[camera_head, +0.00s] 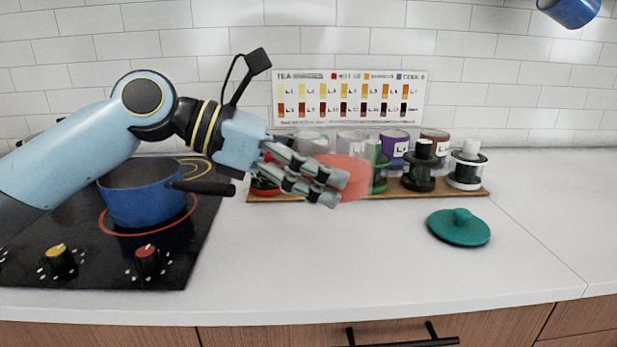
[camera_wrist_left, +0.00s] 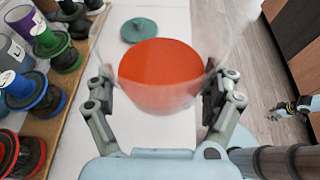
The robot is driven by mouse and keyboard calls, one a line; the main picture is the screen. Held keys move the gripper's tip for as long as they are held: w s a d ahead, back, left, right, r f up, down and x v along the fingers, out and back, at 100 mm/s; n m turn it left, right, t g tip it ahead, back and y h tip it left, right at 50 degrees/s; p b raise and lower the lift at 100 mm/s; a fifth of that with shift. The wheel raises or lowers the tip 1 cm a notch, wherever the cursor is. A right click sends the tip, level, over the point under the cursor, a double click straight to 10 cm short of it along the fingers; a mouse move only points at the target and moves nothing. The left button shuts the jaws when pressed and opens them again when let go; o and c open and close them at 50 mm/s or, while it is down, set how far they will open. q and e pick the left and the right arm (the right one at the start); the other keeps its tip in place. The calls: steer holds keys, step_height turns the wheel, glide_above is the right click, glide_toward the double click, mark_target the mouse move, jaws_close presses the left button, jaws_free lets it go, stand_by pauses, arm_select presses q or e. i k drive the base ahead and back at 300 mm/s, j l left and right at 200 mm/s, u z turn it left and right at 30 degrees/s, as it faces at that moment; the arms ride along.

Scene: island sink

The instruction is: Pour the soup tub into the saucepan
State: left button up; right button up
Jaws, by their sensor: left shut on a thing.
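The soup tub (camera_head: 354,176) is see-through with orange-red soup. My left gripper (camera_head: 335,188) is shut on it and holds it above the counter, right of the hob. In the left wrist view the tub (camera_wrist_left: 160,72) sits between the two fingers, and the soup surface shows inside its clear wall. The blue saucepan (camera_head: 140,200) stands on the hob at the left, its black handle pointing right toward my left gripper. My left arm hides part of its rim. My right gripper (camera_wrist_left: 292,108) shows small at the right of the left wrist view; its jaw state is unclear.
A teal lid (camera_head: 459,230) lies on the counter at the right. A wooden board (camera_head: 440,191) with several jars and dark-based containers stands behind the tub, below a tea chart (camera_head: 349,100). The front counter is clear. Hob knobs (camera_head: 147,262) are at the front left.

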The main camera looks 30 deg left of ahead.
mark_target(145, 192)
steer(key=k+j, duration=0.1)
steer(key=j, duration=0.3)
steer(key=k+j, duration=0.1)
steer(key=j, duration=0.3)
steer(key=k+j, duration=0.1)
steer(key=j, duration=0.3)
